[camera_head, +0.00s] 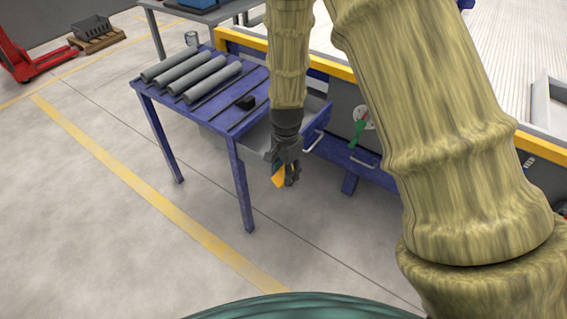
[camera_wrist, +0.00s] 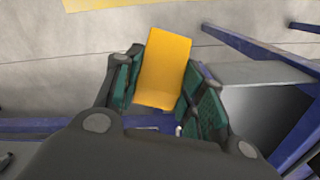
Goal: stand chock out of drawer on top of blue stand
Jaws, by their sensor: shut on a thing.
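My gripper (camera_head: 286,172) is shut on a yellow-orange chock (camera_head: 279,177). In the wrist view the chock (camera_wrist: 164,68) sits between the two green-padded fingers of my gripper (camera_wrist: 168,90). The chock is in the air in front of the open drawer (camera_head: 257,138), which shows grey inside and is partly hidden by my arm. The blue stand (camera_head: 235,153) is a table with a slatted top and thin legs, to the left of my gripper. My gripper is lower than the stand's top in the head view.
A yellow-edged bench (camera_head: 340,70) is at the right. Floor in front is clear.

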